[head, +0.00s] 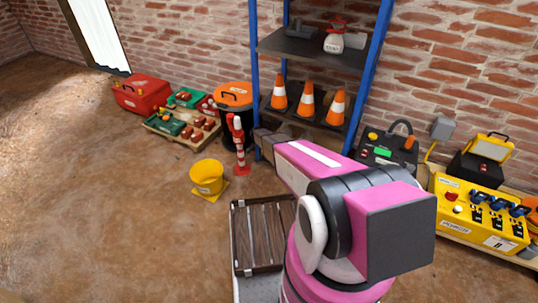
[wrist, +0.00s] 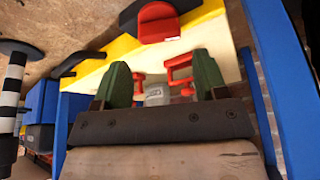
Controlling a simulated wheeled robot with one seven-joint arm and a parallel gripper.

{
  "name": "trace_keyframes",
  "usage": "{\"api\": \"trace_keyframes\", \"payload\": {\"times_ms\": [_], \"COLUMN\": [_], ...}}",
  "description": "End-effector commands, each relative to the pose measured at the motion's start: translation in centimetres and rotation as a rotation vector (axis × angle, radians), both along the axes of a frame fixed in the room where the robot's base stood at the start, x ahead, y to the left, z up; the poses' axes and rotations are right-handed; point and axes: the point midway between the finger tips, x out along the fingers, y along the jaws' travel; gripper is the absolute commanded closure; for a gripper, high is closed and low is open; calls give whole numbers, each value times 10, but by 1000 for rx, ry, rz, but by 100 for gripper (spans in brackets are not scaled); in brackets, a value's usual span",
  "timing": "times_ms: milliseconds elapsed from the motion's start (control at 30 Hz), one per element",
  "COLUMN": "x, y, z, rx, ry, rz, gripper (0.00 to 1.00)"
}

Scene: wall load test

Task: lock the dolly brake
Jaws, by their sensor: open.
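My gripper (wrist: 161,65) shows in the wrist view as two green fingers on a dark crossbar. The fingers stand apart, open, with nothing held between them. Beyond the gap are red handle-like parts (wrist: 180,72) and a grey cylinder (wrist: 156,93). Above them is a red lever-like part (wrist: 158,24) on a black mount, against a yellow surface; I cannot tell if it is the brake. In the head view a low slatted wooden platform (head: 235,232), perhaps the dolly, lies at the lower middle, partly hidden by my pink arm. No brake can be made out there.
A blue-posted shelf (head: 254,60) with several orange cones stands behind my arm. A yellow bucket (head: 207,177) and a red-and-white post (head: 239,145) stand left of it. A yellow control box (head: 475,213) is at right. The floor at left is clear.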

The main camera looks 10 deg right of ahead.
Motion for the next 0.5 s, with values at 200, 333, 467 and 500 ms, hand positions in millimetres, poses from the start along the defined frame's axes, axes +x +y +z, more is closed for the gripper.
{"api": "trace_keyframes", "payload": {"times_ms": [200, 333, 467, 500], "x": [9, 11, 11, 11], "y": [-13, -17, -19, -19], "z": [-38, -49, -53, -53], "rx": [-1, 0, 0, 0], "ry": [1, 0, 0, 0], "rz": [1, 1, 1, 1], "gripper": [34, 34, 34, 34]}}
